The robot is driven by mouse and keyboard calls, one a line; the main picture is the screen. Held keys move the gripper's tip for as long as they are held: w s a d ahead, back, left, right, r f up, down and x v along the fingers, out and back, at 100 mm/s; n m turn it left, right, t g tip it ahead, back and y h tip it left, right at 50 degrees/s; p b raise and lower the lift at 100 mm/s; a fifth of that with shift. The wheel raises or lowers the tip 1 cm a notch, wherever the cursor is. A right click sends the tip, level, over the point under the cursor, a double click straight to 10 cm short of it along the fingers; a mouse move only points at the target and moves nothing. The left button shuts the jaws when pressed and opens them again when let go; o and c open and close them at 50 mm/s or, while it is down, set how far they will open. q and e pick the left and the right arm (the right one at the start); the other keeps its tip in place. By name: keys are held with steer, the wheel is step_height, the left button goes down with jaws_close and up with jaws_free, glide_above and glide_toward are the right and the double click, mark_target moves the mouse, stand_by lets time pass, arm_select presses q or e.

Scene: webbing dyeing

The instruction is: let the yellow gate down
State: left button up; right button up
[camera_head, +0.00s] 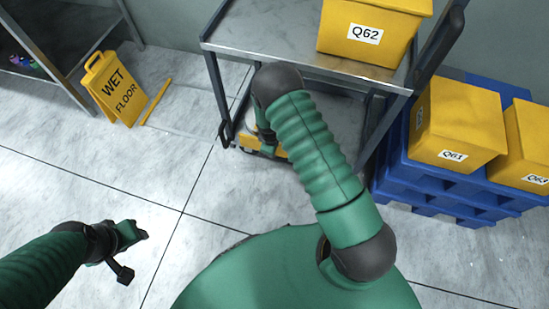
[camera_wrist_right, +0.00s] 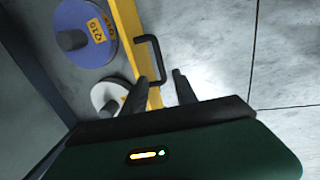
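The yellow gate (camera_wrist_right: 128,35) is a long yellow bar with a black handle (camera_wrist_right: 153,50) in the right wrist view. It runs beside round reels. In the head view, a yellow part (camera_head: 272,150) shows low at the cart, mostly hidden by my right arm. My right gripper (camera_wrist_right: 164,84) is open, with its two dark fingers apart just short of the handle. One finger overlaps the gate in the picture; I cannot tell whether they touch. My left gripper (camera_head: 134,252) is open and empty over bare floor.
A metal cart (camera_head: 250,52) carries a yellow bin (camera_head: 340,45) on top. A blue pallet (camera_head: 430,185) with yellow bins (camera_head: 455,115) stands at the right. A yellow wet-floor sign (camera_head: 113,90) stands at the left. A blue reel (camera_wrist_right: 82,30) and a white reel (camera_wrist_right: 108,97) lie beside the gate.

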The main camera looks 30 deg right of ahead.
steer(key=f+b, duration=0.1)
steer(key=f, duration=0.1)
steer(key=f+b, duration=0.1)
steer(key=f, duration=0.2)
steer(key=w+d+f+b, duration=0.1)
steer(key=f, duration=0.1)
steer(key=shift+f, duration=0.3)
arm_select(q)
steer(key=x, duration=0.3)
steer(key=shift+s+f, duration=0.35)
steer(key=shift+f, duration=0.1)
arm_select(e)
jaws_close()
